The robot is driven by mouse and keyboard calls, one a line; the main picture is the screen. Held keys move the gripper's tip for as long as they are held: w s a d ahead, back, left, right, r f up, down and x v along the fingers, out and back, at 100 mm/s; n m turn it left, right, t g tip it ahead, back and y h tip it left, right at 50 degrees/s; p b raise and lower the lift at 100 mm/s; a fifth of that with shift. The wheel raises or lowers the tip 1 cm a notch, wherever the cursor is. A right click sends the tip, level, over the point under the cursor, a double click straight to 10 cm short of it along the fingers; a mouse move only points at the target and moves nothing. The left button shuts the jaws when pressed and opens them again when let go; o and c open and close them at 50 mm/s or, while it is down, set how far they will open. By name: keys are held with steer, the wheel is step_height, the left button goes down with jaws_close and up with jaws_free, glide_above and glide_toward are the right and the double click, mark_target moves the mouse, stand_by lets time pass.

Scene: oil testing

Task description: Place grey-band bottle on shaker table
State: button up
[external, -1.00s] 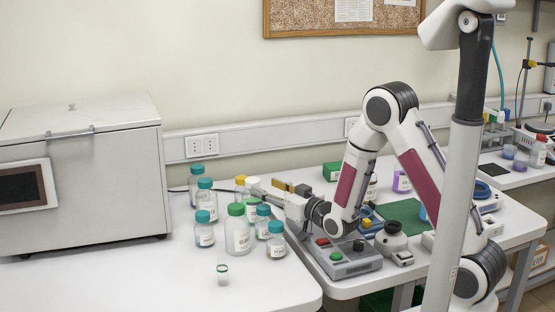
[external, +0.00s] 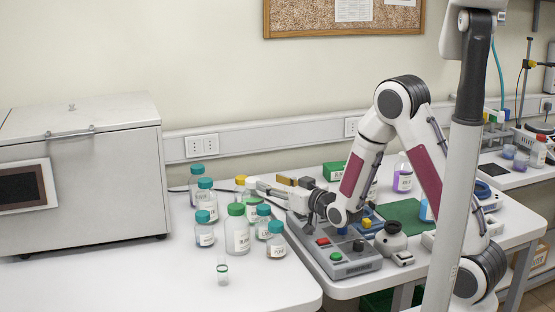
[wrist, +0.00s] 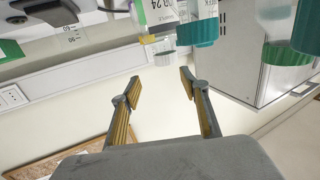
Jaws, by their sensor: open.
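My gripper (external: 262,187) is open and empty beside the right edge of the bottle group in the external view. In the wrist view my gripper (wrist: 160,87) has its two fingers spread, with only wall between them. The bottles (external: 237,236) stand upright on the left bench, mostly with teal caps. I cannot tell which one has the grey band. The grey device with red and green buttons (external: 352,268), probably the shaker table, sits below my wrist.
A small clear vial (external: 223,276) stands alone at the front of the left bench. A large grey box (external: 90,190) fills the back left. A black-topped jar (external: 391,242) and green mat (external: 405,211) lie right of the device.

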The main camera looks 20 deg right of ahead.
steer(key=s+d+r+m+g+h, duration=0.1)
steer(key=s+d+r+g+h, duration=0.15)
steer(key=s+d, duration=0.35)
steer(key=s+d+r+m+g+h, duration=0.15)
steer(key=s+d+r, duration=0.25)
steer(key=d, duration=0.4)
steer(key=s+d+m+g+h, duration=0.1)
steer(key=s+d+g, duration=0.2)
steer(key=s, duration=1)
steer(key=s+d+g+h, duration=0.1)
steer(key=s+d+g, duration=0.2)
steer(key=s+d, duration=0.4)
steer(key=s, duration=0.6)
steer(key=shift+m, duration=0.35)
